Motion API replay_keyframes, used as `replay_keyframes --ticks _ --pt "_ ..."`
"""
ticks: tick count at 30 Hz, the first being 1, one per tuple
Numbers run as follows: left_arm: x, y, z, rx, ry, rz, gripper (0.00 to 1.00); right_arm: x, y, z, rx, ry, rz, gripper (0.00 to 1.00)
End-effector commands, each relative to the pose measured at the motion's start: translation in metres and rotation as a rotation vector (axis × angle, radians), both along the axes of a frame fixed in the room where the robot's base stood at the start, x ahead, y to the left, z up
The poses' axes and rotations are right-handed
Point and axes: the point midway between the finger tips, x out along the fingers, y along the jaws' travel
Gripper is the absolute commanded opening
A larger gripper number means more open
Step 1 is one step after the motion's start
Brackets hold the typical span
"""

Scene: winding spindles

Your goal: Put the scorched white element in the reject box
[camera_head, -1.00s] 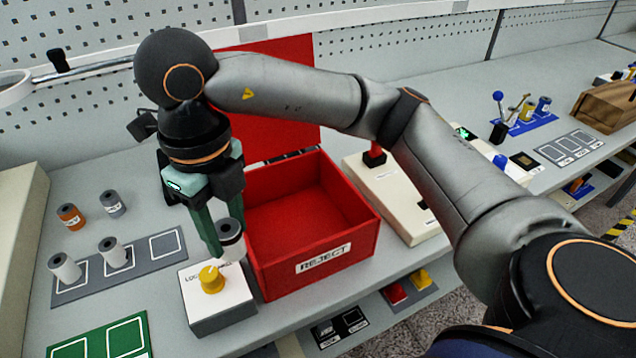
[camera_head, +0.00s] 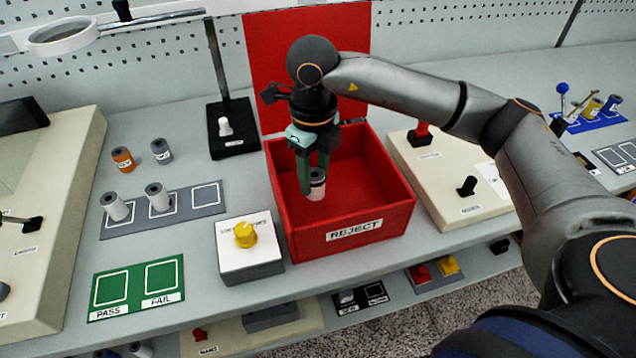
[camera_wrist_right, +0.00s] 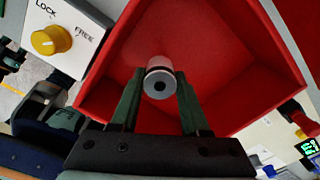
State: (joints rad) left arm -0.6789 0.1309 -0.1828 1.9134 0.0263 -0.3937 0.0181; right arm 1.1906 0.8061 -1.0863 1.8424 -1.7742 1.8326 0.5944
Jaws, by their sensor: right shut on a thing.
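The white element (camera_head: 317,184) is a small pale cylinder with a dark band near its top. My right gripper (camera_head: 312,178) is shut on it and holds it over the open reject box (camera_head: 357,240), a red box with its lid raised at the back. In the right wrist view the element (camera_wrist_right: 158,80) sits between the two green fingers (camera_wrist_right: 158,98), with the red box floor (camera_wrist_right: 225,75) behind it. I cannot tell how far it is above the floor. My left gripper is out of view.
A white box with a yellow knob (camera_head: 245,235) stands just left of the reject box. A grey mat (camera_head: 180,214) holds two white spools; orange (camera_head: 123,159) and grey (camera_head: 161,151) spools stand behind it. A green PASS/FAIL mat (camera_head: 137,288) is empty.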

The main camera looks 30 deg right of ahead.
Motion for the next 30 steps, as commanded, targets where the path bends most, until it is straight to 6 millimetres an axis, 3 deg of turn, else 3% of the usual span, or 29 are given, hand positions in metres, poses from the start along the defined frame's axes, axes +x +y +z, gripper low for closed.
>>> replay_keyframes --ticks 6,12,25,26,30 --pt "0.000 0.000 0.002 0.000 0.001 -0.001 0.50 0.006 -0.012 -0.016 -0.001 0.002 -0.003 0.00" --pt "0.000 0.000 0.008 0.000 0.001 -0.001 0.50 0.006 -0.011 -0.042 0.000 0.001 -0.001 0.00" --pt "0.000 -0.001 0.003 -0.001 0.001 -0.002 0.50 0.007 -0.011 -0.051 0.000 -0.001 0.000 0.00" --pt "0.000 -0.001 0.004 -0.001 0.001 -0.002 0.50 0.007 -0.011 -0.049 0.000 -0.001 0.000 0.49" --pt "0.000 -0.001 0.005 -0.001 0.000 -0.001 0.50 0.007 -0.011 -0.049 0.000 -0.001 0.000 0.65"
